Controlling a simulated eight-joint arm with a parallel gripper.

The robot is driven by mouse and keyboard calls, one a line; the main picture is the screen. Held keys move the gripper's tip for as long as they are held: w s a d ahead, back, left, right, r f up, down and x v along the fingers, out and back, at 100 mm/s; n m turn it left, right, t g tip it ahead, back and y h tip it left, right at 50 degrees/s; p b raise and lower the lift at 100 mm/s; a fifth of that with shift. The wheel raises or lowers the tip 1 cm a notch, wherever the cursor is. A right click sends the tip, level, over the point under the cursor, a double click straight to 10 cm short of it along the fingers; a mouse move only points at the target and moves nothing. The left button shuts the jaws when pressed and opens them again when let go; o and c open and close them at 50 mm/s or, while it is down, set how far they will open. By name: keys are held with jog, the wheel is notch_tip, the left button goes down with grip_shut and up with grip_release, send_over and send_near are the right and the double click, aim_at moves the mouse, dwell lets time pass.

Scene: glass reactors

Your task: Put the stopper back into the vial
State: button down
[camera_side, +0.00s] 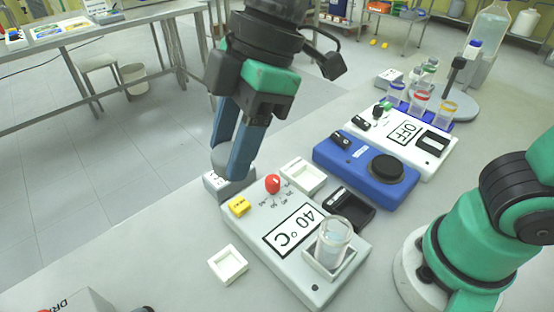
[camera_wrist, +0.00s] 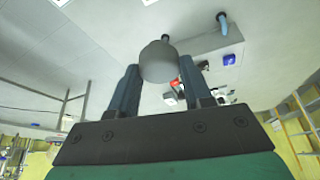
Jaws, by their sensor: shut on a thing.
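My gripper (camera_side: 230,168) points down at the left end of the bench, its two blue fingers shut on a grey rounded stopper (camera_side: 236,186). In the wrist view, the stopper is a grey dome (camera_wrist: 159,62) between the fingers (camera_wrist: 159,78); the fingers partly hide it in the side view. An open clear glass vial (camera_side: 333,243) stands upright on the grey 40 °C device, to the lower right of my gripper and apart from it.
The 40 °C device (camera_side: 285,236) has a red knob (camera_side: 272,184). White trays (camera_side: 228,265) lie beside it. A blue device (camera_side: 366,170) and a white OFF device (camera_side: 404,136) stand behind. Ringed glass vessels (camera_side: 420,101) stand at the back right. A green arm part fills the right edge.

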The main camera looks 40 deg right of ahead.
jog(key=shift+s+d+f+n+g, duration=0.6)
jog(key=shift+s+d+f+n, duration=0.45)
jog(key=shift+s+d+n, duration=0.45)
jog(key=shift+s+d+f+n+g, duration=0.6)
jog(key=shift+s+d+f+n, duration=0.55)
jog(key=shift+n, duration=0.6)
jog(key=shift+s+d+f+n+g, duration=0.6)
jog(key=shift+s+d+f+n, duration=0.35)
jog(key=shift+s+d+n, duration=0.6)
jog(key=shift+w+a+f, duration=0.1)
jog(key=shift+a+f, duration=0.15)
jog(key=shift+f, duration=0.35)
jog(key=shift+f, duration=0.45)
jog(key=shift+f, duration=0.2)
jog(key=shift+f, duration=0.25)
